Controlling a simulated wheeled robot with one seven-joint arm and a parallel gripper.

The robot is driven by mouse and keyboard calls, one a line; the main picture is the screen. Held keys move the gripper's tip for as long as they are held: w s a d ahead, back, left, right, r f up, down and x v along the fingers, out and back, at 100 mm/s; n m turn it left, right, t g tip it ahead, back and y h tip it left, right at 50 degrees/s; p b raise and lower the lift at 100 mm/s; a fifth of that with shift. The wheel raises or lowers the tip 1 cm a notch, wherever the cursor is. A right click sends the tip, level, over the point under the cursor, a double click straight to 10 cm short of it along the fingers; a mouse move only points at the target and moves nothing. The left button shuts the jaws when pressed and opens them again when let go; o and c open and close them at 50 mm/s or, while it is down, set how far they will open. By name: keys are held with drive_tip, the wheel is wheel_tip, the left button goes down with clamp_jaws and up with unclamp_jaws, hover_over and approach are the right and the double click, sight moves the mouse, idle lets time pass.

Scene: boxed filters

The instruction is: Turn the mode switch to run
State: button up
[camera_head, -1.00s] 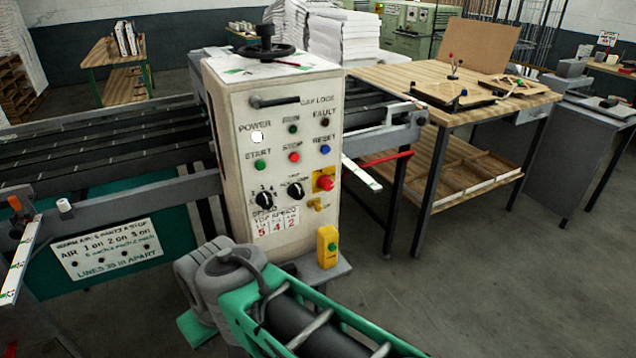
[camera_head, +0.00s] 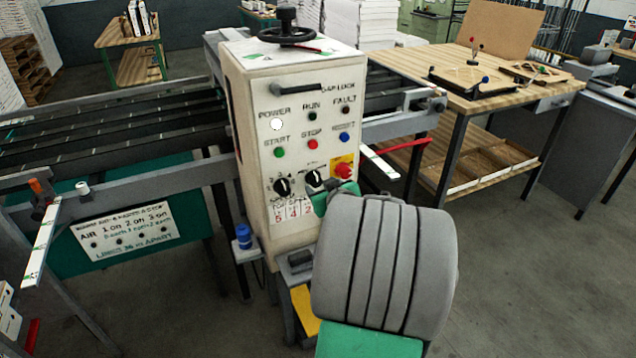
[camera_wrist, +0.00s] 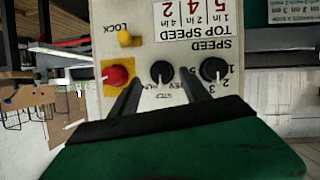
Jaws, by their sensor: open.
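The mode switch is a round black knob (camera_head: 314,178) with a pale pointer mark, on the front of the cream control panel (camera_head: 262,160). It sits between the black speed knob (camera_head: 283,187) and the red button on a yellow plate (camera_head: 344,170). In the upside-down wrist view the mode switch (camera_wrist: 162,70) lies between the two dark fingers of my gripper (camera_wrist: 161,74). The fingers are open and apart, one on each side of it in the picture; contact is not visible. The small labels around it are partly hidden and hard to read.
A yellow lock tab (camera_wrist: 129,38) and the red button (camera_wrist: 116,75) are close beside the fingers, as is the speed knob (camera_wrist: 213,68). Start (camera_head: 279,152), stop (camera_head: 312,144) and reset (camera_head: 344,137) buttons are above. A wooden workbench (camera_head: 500,105) stands to the right.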

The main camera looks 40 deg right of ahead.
sight(317, 183)
drive_tip(key=x, duration=0.3)
drive_tip(key=shift+w+d+f, duration=0.1)
drive_tip(key=shift+w+f, duration=0.1)
drive_tip(key=shift+w, duration=0.15)
clamp_jaws()
